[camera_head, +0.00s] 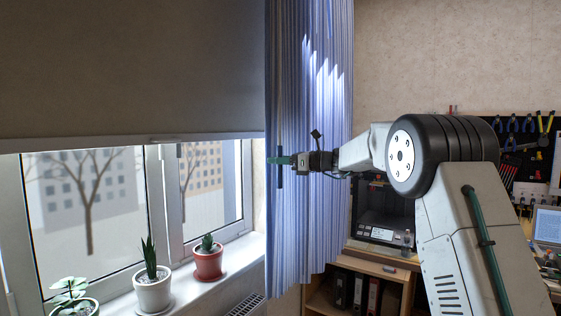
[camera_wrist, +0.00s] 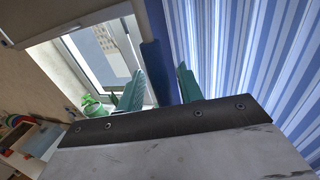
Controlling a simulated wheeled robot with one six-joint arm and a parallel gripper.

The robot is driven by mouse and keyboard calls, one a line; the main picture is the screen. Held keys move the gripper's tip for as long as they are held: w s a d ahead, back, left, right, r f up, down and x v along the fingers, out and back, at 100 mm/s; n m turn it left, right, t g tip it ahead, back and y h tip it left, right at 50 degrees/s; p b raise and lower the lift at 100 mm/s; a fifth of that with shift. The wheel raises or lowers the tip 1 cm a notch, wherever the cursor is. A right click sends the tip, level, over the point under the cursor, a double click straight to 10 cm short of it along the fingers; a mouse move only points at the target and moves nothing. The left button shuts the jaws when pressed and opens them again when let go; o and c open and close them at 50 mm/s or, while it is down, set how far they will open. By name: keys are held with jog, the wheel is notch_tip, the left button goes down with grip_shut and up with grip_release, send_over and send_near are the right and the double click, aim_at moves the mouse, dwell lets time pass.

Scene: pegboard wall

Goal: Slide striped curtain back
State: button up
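The blue-and-white striped curtain (camera_head: 312,215) hangs in folds at the right side of the window. Its stripes fill the right of the wrist view (camera_wrist: 255,60). A dark blue upright bar (camera_head: 280,180) stands at the curtain's left edge; it also shows in the wrist view (camera_wrist: 158,70). My gripper (camera_head: 280,160) is level with the bar, in front of the curtain's left edge. In the wrist view its green fingers (camera_wrist: 160,85) stand apart, one on each side of the bar. I cannot tell whether either finger touches it.
A grey blind (camera_head: 130,70) covers the upper window. Potted plants (camera_head: 152,290) stand on the sill (camera_head: 240,252). Right of the curtain are a low shelf (camera_head: 325,300) with binders and a pegboard with tools (camera_head: 520,150). The wall right of the curtain is bare higher up.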

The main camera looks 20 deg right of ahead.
jog(key=v, duration=0.7)
jog(key=shift+s+d, duration=0.25)
jog(key=shift+d, duration=0.05)
